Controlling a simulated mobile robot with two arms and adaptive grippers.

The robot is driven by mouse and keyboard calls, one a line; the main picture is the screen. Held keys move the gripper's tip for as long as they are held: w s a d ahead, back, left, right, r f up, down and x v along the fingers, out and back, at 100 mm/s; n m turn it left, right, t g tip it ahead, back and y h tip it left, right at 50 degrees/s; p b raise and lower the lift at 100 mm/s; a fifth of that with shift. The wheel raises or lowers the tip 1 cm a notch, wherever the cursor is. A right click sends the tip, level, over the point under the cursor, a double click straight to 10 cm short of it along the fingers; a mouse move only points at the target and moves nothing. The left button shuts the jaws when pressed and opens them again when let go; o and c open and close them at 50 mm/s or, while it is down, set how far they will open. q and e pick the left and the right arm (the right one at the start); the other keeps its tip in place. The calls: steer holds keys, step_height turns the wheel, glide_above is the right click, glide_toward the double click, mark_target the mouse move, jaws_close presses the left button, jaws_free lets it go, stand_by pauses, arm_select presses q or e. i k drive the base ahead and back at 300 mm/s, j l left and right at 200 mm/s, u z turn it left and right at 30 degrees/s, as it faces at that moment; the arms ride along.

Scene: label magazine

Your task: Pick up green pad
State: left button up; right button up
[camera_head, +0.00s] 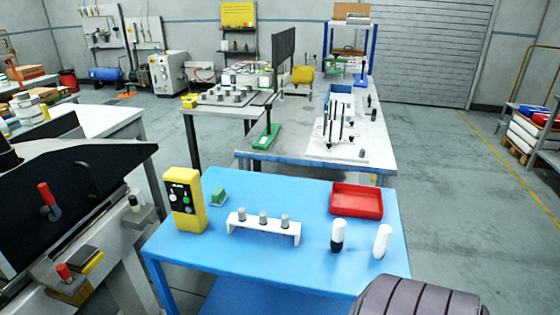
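A small green pad (218,195) lies on the blue table (290,262), towards its back left. It sits on a thin, paler base and is right of a yellow control box (186,201) with buttons. Neither of my grippers shows in the head view, so I cannot see what they hold. Nothing covers the pad.
A white rack (264,231) with three grey knobs stands mid-table. A red tray (357,201), a white-and-black bottle (338,236) and a white bottle (382,241) are on the right. A dark machine (70,200) stands left. A ribbed dark shape (418,297) fills the bottom right.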

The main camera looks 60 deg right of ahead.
mark_target(219, 197)
steer(key=z, duration=1.3)
